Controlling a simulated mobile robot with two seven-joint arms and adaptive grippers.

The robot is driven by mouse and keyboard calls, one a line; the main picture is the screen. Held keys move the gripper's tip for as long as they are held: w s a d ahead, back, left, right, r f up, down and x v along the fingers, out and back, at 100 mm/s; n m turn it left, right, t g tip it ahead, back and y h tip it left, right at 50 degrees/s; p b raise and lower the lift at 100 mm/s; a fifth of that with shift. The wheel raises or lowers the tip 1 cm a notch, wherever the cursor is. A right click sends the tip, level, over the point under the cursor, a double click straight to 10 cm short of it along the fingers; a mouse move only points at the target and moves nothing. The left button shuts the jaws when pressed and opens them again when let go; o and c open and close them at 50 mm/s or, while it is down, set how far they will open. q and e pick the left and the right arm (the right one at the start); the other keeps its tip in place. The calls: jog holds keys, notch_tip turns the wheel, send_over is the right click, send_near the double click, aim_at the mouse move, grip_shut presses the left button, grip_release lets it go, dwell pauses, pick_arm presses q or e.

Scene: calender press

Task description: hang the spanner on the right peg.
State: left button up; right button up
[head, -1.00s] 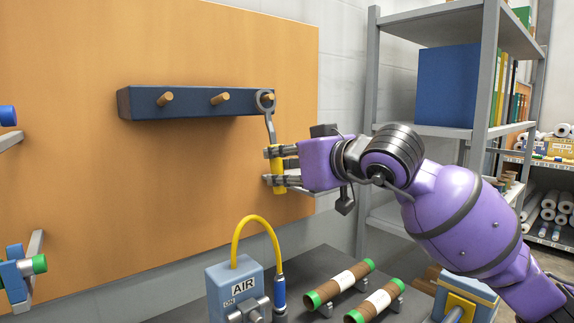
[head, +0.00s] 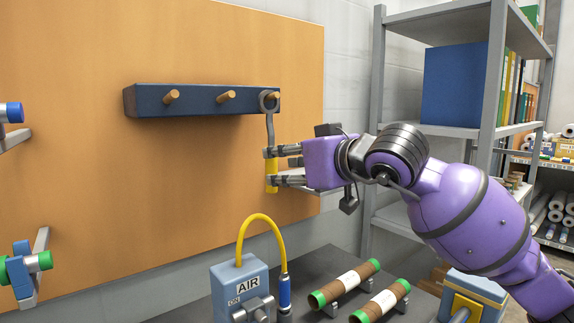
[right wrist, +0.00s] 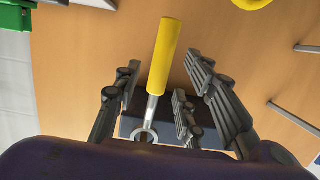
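The spanner (head: 270,128) has a grey shaft, a ring at the top and a yellow handle. It hangs almost straight down with its ring around the right peg (head: 274,96) of a dark blue rail. My right gripper (head: 270,166) is around the yellow handle from the right. In the right wrist view its fingers (right wrist: 160,92) are spread, with gaps on both sides of the spanner (right wrist: 164,55), so it looks open. The ring's contact with the peg is too small to tell. My left gripper is not in view.
The rail (head: 190,103) has two empty pegs to the left, on an orange board (head: 90,60). Below stand an AIR box (head: 238,285) with a yellow hose and brown rolls (head: 345,285) with green ends. A grey shelf (head: 490,100) stands right, behind my arm.

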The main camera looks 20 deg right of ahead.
jog(key=v, duration=1.2)
